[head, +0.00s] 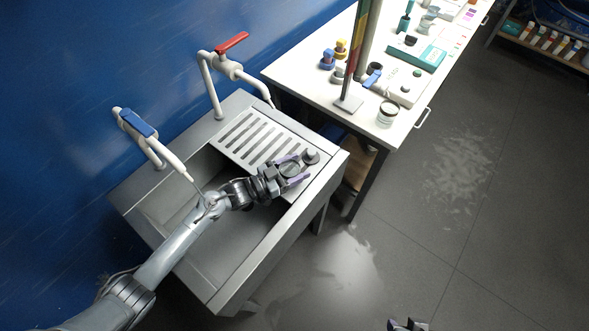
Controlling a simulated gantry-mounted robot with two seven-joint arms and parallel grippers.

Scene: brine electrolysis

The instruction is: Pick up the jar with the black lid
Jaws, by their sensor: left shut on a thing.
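My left gripper (294,170) reaches over the right end of the grey sink. Its purple fingers are shut on a round, dark-topped thing that looks like the jar with the black lid (289,170). The jar is seen from above, so its body is mostly hidden. I cannot tell whether it touches the slotted drainboard (237,137). A small dark round piece (311,157) is just beyond the fingertips. My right gripper (407,325) shows only in part at the bottom edge, over the floor.
The sink (222,293) has a red-handled tap (232,42) and a blue-handled tap (137,123). Floor at the right is clear.

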